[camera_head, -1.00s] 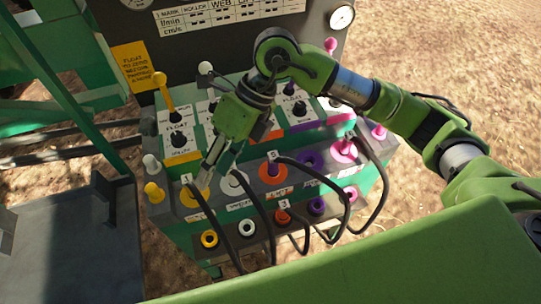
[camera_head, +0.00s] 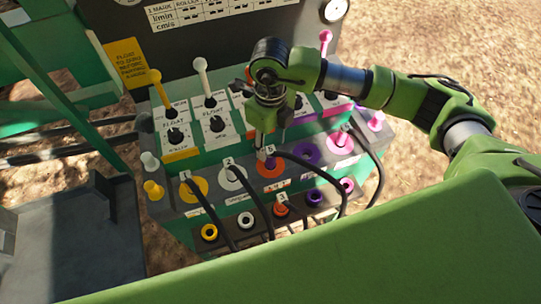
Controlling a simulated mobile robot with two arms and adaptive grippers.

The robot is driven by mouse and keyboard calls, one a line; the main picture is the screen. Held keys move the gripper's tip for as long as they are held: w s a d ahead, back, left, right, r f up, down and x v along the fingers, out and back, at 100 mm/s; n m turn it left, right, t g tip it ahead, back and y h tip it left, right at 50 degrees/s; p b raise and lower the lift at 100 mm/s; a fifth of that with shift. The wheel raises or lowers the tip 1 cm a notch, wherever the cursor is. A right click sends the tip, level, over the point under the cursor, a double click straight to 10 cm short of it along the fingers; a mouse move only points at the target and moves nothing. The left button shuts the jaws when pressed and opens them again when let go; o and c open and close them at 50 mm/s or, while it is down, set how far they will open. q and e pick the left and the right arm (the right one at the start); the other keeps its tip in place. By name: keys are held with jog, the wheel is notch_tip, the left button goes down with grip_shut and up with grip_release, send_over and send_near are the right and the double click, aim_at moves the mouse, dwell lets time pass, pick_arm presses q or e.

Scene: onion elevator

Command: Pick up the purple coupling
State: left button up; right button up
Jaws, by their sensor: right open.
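A small dark purplish coupling (camera_head: 271,162) with a label reading 5 and a black hose sits in the orange-ringed port of the upper row. My right gripper (camera_head: 263,149) points down just above and slightly left of it, its fingers open around nothing that I can see. Whether a finger touches the coupling I cannot tell. The purple-ringed port (camera_head: 306,153) to its right looks empty. A lower purple port (camera_head: 314,197) is in the front row. My left gripper is out of view.
Other hosed couplings stand close by: one at the yellow port (camera_head: 191,186), one at the white port (camera_head: 231,172) and one at the pink port (camera_head: 342,141). Upright levers, such as the white one (camera_head: 205,85), rise behind. Black hoses hang in front.

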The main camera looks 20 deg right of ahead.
aim_at(271, 160)
jog(key=shift+s+f+p, duration=0.15)
jog(key=shift+f+p, duration=0.2)
jog(key=shift+f, duration=0.05)
notch_tip(271, 160, down, 4)
jog(key=shift+a+r+p, duration=0.1)
jog(key=shift+r+p, duration=0.1)
jog(key=shift+p, duration=0.55)
jog(key=shift+f, duration=0.35)
grip_shut()
jog(key=shift+r, duration=0.15)
